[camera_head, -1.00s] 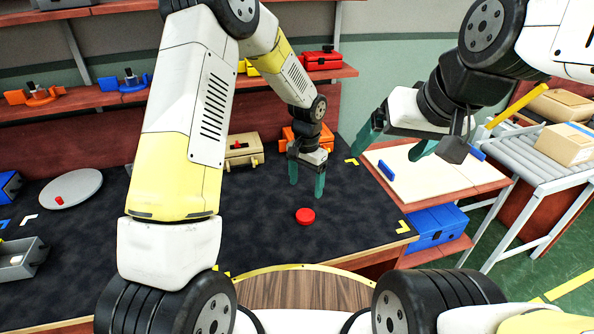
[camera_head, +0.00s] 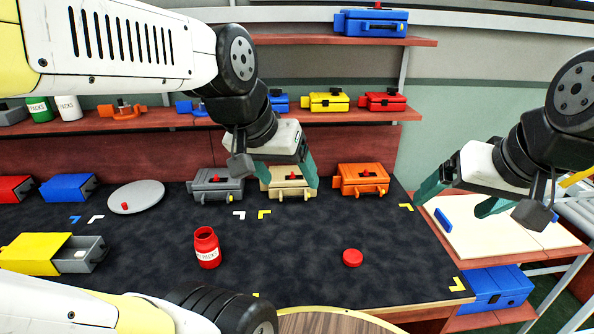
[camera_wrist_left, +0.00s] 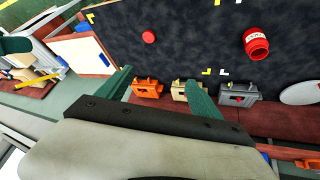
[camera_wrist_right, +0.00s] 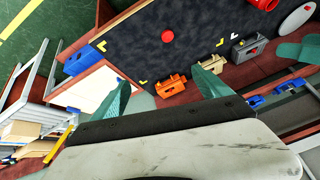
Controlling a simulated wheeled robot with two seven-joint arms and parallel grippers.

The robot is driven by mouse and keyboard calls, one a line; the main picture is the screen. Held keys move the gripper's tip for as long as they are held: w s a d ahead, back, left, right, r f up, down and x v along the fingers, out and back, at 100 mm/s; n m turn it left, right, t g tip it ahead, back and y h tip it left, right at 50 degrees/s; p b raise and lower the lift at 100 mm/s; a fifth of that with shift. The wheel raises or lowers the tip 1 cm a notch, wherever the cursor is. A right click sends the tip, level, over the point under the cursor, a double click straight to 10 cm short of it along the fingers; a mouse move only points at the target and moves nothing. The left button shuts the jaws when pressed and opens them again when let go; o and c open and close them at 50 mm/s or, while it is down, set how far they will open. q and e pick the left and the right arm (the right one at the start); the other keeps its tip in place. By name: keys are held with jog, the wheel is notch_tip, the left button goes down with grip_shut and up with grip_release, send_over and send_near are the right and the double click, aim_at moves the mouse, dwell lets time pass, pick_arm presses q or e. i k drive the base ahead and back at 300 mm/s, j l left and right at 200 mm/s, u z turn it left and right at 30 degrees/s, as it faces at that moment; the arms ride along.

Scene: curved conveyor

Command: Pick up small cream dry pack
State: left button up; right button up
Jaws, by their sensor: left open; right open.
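A small whitish pack (camera_head: 80,254) lies in the open grey drawer (camera_head: 97,256) of a yellow box (camera_head: 36,253) at the left of the dark table; I cannot be sure that it is the cream dry pack. My left gripper (camera_head: 288,180) is open and empty, in the air in front of a cream box (camera_head: 291,190), well to the right of the drawer. In the left wrist view its fingers (camera_wrist_left: 158,76) are apart with nothing between them. My right gripper (camera_head: 455,205) is open and empty above the pale board at the right.
An open red jar (camera_head: 207,252) and a red lid (camera_head: 352,258) stand apart on the dark table (camera_head: 290,240). Grey (camera_head: 214,187) and orange (camera_head: 361,180) boxes line the back. A round grey plate (camera_head: 137,196) is at left. Shelves hold coloured boxes.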

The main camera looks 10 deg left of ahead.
aim_at(79, 255)
jog(key=u, duration=2.3)
jog(key=i+j+z, duration=0.3)
jog(key=i+j, duration=0.2)
jog(key=i+j+z, duration=0.3)
jog(key=i+j, duration=0.15)
jog(key=j, duration=0.2)
